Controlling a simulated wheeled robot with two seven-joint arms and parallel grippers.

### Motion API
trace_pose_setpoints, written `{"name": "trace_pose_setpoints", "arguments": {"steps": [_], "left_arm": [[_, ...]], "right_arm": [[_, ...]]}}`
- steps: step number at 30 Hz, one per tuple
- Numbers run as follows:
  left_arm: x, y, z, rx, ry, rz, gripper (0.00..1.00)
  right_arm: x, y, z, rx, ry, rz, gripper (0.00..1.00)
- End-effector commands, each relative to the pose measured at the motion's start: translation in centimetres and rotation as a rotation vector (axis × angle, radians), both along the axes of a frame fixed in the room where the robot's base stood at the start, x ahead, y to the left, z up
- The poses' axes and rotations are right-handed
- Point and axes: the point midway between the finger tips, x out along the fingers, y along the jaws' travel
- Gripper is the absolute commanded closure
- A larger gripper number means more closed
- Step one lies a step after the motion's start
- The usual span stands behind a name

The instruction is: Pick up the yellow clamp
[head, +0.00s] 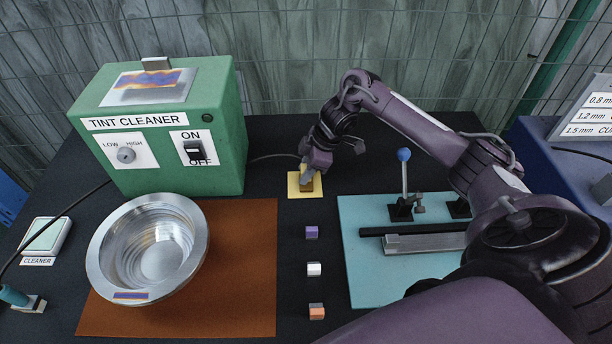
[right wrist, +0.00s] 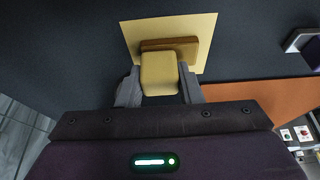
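The yellow clamp (right wrist: 160,72) is a small block with a brown bar behind it, over a pale yellow square (right wrist: 204,28) on the dark bench. The yellow square also shows in the head view (head: 293,189). My right gripper (head: 307,178) reaches down over that square and hides most of the clamp there. In the right wrist view, its two grey fingers (right wrist: 159,80) stand on either side of the yellow block, very close to it. I cannot tell whether they touch it. My left gripper is not in view.
Purple (head: 312,232), white (head: 314,269) and orange (head: 316,312) blocks line up in front of the square. A metal bowl (head: 115,272) on a brown mat (head: 247,290) and a green machine (head: 225,150) stand left. A blue-knobbed lever (head: 404,156) rises from a teal mat (head: 357,275) at right.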

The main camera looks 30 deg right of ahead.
Motion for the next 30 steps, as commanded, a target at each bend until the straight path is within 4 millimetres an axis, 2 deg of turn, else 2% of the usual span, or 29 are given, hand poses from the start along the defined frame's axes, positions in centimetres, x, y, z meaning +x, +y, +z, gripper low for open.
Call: {"name": "trace_pose_setpoints", "arguments": {"steps": [1,4,12,17,21,30], "left_arm": [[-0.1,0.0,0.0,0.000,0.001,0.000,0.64],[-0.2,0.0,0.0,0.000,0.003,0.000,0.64],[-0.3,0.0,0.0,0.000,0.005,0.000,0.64],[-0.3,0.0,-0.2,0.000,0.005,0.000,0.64],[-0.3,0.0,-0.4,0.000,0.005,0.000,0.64],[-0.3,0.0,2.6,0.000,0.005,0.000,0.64]], "right_arm": [[0.0,0.0,0.0,0.000,-0.001,0.000,0.84],[0.0,0.0,0.0,0.000,-0.001,0.000,0.96],[0.1,0.0,0.2,0.001,-0.003,0.000,0.96],[0.2,0.0,1.3,0.001,-0.006,0.000,0.96],[0.2,-0.1,3.3,0.000,-0.008,0.000,0.96],[0.2,-0.2,12.5,-0.004,-0.009,0.000,0.96]]}}
